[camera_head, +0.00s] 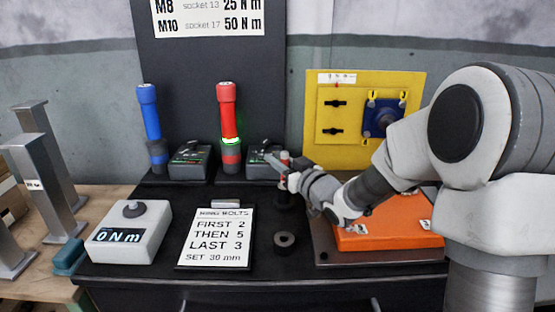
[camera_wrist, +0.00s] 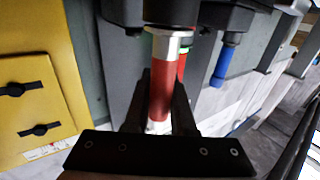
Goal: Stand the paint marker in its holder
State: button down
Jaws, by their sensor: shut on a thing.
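The paint marker, a red cylinder with pale bands (camera_wrist: 160,92), is between the two dark fingers of my gripper (camera_wrist: 158,105) in the wrist view. My gripper is shut on it. In the head view my gripper (camera_head: 284,172) is at the back middle of the black bench, and the marker's small red and white part (camera_head: 285,158) shows there, looking roughly upright. A dark, round-based piece (camera_head: 289,200), perhaps the holder, stands just below the gripper. The gripper partly hides it, and I cannot tell whether the marker touches it.
A black ring (camera_head: 284,243) lies in front. A red tool (camera_head: 229,125) and a blue tool (camera_head: 150,125) stand behind, beside dark boxes. An orange block (camera_head: 390,238) lies right, before a yellow panel (camera_head: 350,155). A sign (camera_head: 216,238) and grey display box (camera_head: 131,230) are left.

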jog(key=shift+f, duration=0.2)
jog(key=c, duration=0.7)
grip_release()
